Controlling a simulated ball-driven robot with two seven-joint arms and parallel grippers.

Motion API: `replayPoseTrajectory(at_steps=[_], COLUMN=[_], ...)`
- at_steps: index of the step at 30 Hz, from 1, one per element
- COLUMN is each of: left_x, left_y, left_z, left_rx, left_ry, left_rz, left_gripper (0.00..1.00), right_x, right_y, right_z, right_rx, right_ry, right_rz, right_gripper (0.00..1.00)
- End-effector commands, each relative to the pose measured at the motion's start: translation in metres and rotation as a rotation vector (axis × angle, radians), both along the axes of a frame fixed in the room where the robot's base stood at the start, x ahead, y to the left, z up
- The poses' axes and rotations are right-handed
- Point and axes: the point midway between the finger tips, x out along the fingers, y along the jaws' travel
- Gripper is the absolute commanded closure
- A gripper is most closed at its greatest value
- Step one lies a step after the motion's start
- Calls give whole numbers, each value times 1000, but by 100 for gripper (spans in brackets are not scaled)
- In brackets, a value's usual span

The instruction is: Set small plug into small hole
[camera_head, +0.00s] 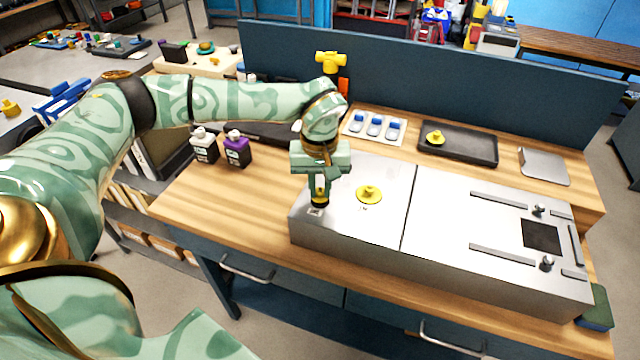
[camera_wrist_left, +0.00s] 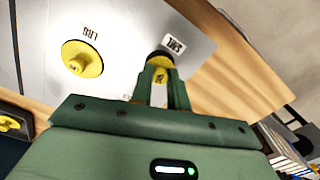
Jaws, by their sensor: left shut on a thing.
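My left gripper (camera_head: 320,194) points down over the near left corner of the grey metal duct box (camera_head: 390,220). It is shut on a yellow plug, the small plug (camera_wrist_left: 158,76), which shows between the fingers in the left wrist view. The plug's lower end is at a dark round spot (camera_wrist_left: 159,57) beside a small printed label (camera_wrist_left: 174,44). The fingers hide much of the plug, so I cannot tell how deep it sits. A wider yellow plug (camera_head: 369,193) sits on the box to the right; it also shows in the left wrist view (camera_wrist_left: 82,58). My right gripper is not in view.
A black tray (camera_head: 478,152) holding another yellow piece (camera_head: 435,138) lies behind the box. Two knobs and flat rails are on the box's right half. A blue panel (camera_head: 430,75) closes off the back.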

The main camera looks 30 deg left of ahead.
Motion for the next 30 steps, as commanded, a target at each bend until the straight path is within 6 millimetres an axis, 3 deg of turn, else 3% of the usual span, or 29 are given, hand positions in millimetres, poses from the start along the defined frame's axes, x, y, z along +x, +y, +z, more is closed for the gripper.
replayPoseTrajectory(at_steps=[30], left_x=[0], left_y=[0], left_z=[-1], left_rx=[0], left_ry=[0], left_rz=[-1], left_gripper=[100], right_x=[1], right_y=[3], right_z=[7], right_rx=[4], right_ry=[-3], right_rz=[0], right_gripper=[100])
